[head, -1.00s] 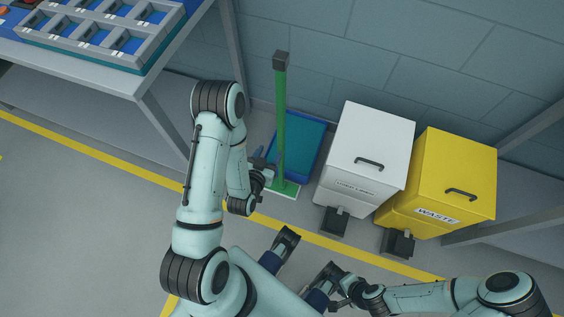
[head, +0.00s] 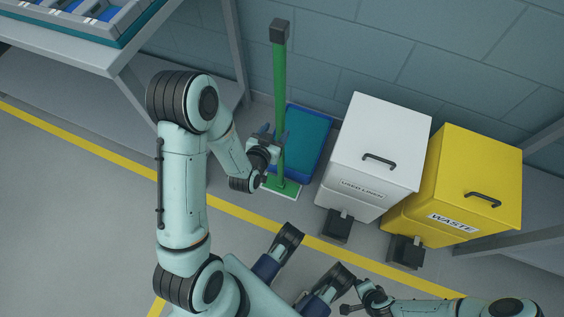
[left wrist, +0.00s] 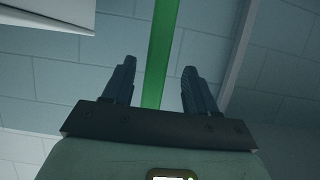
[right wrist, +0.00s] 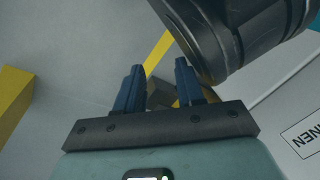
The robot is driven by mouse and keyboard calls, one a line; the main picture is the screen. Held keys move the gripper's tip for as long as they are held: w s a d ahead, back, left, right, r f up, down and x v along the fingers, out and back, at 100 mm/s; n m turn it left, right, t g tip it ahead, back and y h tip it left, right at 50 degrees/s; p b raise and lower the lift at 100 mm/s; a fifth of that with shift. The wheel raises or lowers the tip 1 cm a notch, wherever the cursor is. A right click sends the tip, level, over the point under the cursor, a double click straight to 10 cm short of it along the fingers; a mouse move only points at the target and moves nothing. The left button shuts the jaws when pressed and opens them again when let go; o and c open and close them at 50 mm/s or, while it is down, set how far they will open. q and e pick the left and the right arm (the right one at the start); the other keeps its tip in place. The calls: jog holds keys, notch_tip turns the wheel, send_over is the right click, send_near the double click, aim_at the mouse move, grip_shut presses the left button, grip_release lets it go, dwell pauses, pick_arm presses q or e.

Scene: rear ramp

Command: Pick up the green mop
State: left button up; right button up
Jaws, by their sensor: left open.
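The green mop (head: 280,85) stands upright near the wall, with a dark cap on top and a flat green foot on the floor. My left gripper (head: 274,136) is open at the lower half of the pole. In the left wrist view, the green pole (left wrist: 161,55) runs between the two open fingers (left wrist: 158,75); I cannot tell whether it is fully inside the jaws. My right gripper (right wrist: 158,82) is open and empty in the right wrist view, low and far from the mop.
A blue tray (head: 322,125) lies behind the mop. A white bin (head: 385,125) and a yellow waste bin (head: 475,165), each with a pedal, stand to the right. A grey table (head: 70,55) with a rack is at upper left. A yellow line (head: 85,147) crosses the floor.

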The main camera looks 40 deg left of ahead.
pick_arm(q)
jog(key=shift+w+f, duration=0.1)
jog(key=shift+w, duration=0.2)
jog(key=b+x, duration=0.1)
jog(key=x, duration=0.4)
jog(key=shift+w+d, duration=0.1)
jog(key=shift+r, duration=0.2)
grip_shut()
jog(key=shift+r, duration=0.1)
pick_arm(e)
jog(key=shift+g, duration=0.6)
jog(key=s+f, duration=0.2)
jog(key=s, duration=0.1)
jog(key=shift+s+d+f, duration=0.15)
jog(key=shift+d+f, duration=0.05)
jog(key=shift+f, duration=0.05)
